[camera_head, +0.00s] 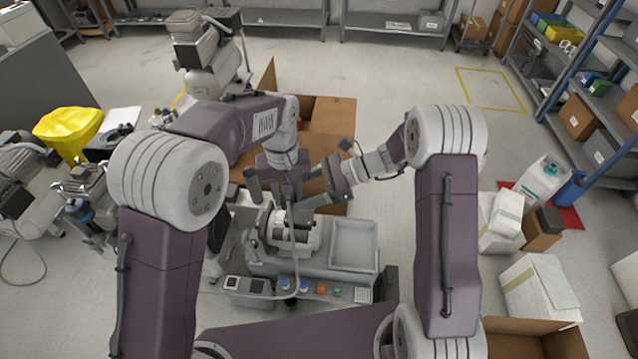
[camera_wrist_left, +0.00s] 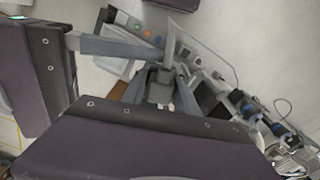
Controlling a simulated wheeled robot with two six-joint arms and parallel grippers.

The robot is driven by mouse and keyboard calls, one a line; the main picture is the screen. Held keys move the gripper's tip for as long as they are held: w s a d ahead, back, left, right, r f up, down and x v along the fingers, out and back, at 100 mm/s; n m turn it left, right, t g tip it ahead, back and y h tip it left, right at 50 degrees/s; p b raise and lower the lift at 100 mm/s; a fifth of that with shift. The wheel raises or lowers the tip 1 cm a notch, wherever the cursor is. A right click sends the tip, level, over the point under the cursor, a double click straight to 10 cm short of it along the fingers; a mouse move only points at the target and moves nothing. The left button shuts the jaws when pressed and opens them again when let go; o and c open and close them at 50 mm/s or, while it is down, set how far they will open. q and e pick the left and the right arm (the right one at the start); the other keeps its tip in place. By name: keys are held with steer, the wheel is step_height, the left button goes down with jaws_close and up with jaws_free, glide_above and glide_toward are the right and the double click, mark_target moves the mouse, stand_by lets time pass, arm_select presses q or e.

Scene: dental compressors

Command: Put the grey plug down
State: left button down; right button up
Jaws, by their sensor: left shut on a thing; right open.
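My left gripper (camera_head: 283,190) points down above the grey workstation (camera_head: 310,264), over the pale cylindrical machine part on it. In the left wrist view the jaws (camera_wrist_left: 160,80) are shut on a small dark grey piece, the grey plug (camera_wrist_left: 160,91), partly hidden by the gripper body. In the head view the plug cannot be made out clearly among the jaws and the machine. My right gripper (camera_head: 328,182) is open, just right of the left one, reaching in from the right; I see nothing held in it.
An empty-looking shallow grey tray (camera_head: 354,245) is on the workstation's right side. A control panel (camera_head: 300,289) with coloured buttons is at its front. An open cardboard box (camera_head: 335,115) stands behind. White boxes (camera_head: 538,288) stand on the floor at right.

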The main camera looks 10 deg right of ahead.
steer(key=shift+x, duration=1.25)
steer(key=c, duration=1.1)
arm_select(q)
steer(key=c, duration=0.9)
jaws_free()
arm_select(e)
jaws_close()
arm_select(q)
steer(key=shift+o, duration=0.2)
steer(key=shift+r, duration=0.1)
